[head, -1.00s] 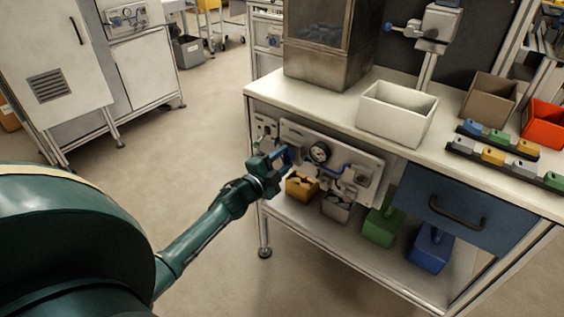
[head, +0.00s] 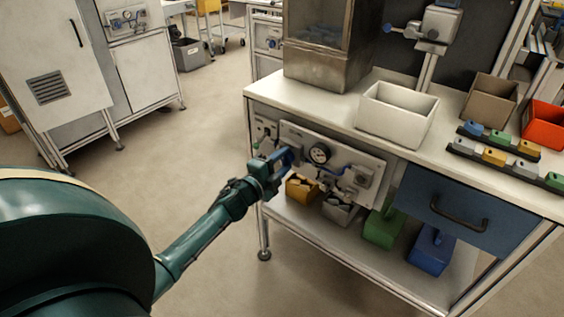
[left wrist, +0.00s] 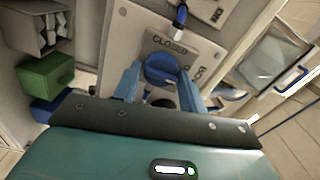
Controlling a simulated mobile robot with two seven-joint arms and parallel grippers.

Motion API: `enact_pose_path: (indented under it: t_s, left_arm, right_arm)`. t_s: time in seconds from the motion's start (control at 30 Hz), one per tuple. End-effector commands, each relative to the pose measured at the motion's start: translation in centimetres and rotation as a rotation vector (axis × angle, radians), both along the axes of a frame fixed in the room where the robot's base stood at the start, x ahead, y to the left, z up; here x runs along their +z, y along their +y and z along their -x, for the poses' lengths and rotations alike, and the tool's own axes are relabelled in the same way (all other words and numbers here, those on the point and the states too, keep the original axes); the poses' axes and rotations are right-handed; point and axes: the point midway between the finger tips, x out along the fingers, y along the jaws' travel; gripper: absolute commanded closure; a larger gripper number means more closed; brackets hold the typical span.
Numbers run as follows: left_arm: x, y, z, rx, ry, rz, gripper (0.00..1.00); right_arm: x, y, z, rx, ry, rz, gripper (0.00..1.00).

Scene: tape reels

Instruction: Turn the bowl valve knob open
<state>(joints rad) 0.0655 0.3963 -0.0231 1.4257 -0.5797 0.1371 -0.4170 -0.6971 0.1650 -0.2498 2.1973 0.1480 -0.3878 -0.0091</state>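The blue round valve knob (left wrist: 160,69) sits on a pale panel in the left wrist view, just under the printed word CLOSED. My left gripper (left wrist: 160,75) has one blue finger on each side of the knob. The fingers stand apart around it; I cannot tell whether they touch it. In the head view my left gripper (head: 283,160) is at the left end of the gauge panel (head: 340,151) under the bench top, and it hides the knob. My right gripper is not in view.
A round gauge (head: 320,153) is on the panel right of my left gripper. Yellow (head: 302,189), green (head: 383,229) and blue (head: 431,252) bins stand on the lower shelf. The bench top (head: 340,95) overhangs the panel. The floor left of the bench is clear.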

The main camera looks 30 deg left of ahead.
Motion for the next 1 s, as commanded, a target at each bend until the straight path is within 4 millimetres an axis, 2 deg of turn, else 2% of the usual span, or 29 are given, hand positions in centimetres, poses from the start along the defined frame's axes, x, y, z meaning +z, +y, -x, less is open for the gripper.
enact_pose_path:
  t_s: [0.03,0.2,0.43,0.57,0.67,1.0]
  left_arm:
    - [0.0,0.0,0.0,0.0,0.0,0.0,0.54]
    - [0.0,0.0,0.0,0.0,0.0,0.001,0.41]
    - [0.0,0.0,0.0,0.0,0.0,0.001,0.41]
    - [-0.1,0.1,0.8,0.0,0.001,0.001,0.41]
    - [-0.1,0.2,2.3,0.0,0.003,0.001,0.41]
    - [-0.1,0.7,9.6,0.0,0.003,0.003,0.41]
  right_arm:
    - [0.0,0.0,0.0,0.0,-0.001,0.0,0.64]
    - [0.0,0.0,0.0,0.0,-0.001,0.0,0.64]
    - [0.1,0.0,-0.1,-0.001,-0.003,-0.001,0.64]
    - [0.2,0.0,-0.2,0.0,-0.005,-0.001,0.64]
    - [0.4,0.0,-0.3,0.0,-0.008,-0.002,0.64]
    - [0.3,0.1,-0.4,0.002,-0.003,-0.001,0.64]
